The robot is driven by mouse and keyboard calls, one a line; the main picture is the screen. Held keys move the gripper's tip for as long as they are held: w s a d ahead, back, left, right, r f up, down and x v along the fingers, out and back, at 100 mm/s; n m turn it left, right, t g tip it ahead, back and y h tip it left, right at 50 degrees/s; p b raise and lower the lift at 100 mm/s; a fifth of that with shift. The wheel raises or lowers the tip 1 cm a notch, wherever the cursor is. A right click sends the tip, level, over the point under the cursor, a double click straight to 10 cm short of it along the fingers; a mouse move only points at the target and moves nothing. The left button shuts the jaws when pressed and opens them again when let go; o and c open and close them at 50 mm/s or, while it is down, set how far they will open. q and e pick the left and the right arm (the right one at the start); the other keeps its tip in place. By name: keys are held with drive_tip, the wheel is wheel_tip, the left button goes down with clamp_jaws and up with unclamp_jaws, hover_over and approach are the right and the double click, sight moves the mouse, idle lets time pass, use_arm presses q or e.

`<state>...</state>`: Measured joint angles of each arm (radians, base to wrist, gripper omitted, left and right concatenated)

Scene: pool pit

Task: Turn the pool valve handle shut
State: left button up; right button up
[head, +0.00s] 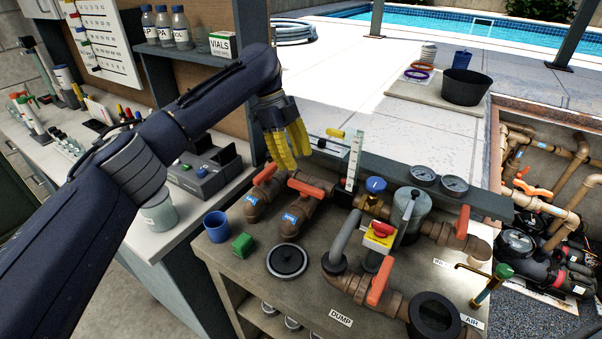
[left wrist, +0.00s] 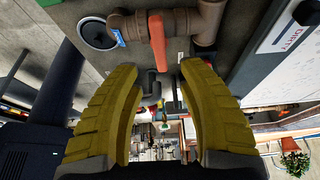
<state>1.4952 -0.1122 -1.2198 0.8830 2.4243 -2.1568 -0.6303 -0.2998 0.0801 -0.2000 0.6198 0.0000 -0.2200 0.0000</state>
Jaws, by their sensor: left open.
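Several orange valve handles sit on brown pipes on the bench in the head view: one at the back left (head: 265,173), one beside it (head: 306,189), one at the right (head: 462,222) and one at the front (head: 378,282). My left gripper (head: 290,150) has yellow fingers, spread and empty, above and behind the two left handles. In the left wrist view its fingers (left wrist: 158,78) stand apart, with an orange handle (left wrist: 157,42) on a brown pipe beyond the gap, not touched. Which handle the task means, I cannot tell. My right gripper is not in view.
A red knob on a yellow box (head: 380,235), a grey canister (head: 411,212) and two gauges (head: 424,175) crowd the bench. A blue cup (head: 216,226), green block (head: 243,245) and black disc (head: 287,261) lie at its left front. A shelf holds bottles and a vials box (head: 223,45).

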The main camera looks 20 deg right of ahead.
use_arm(q)
drive_tip(key=shift+v, duration=1.8)
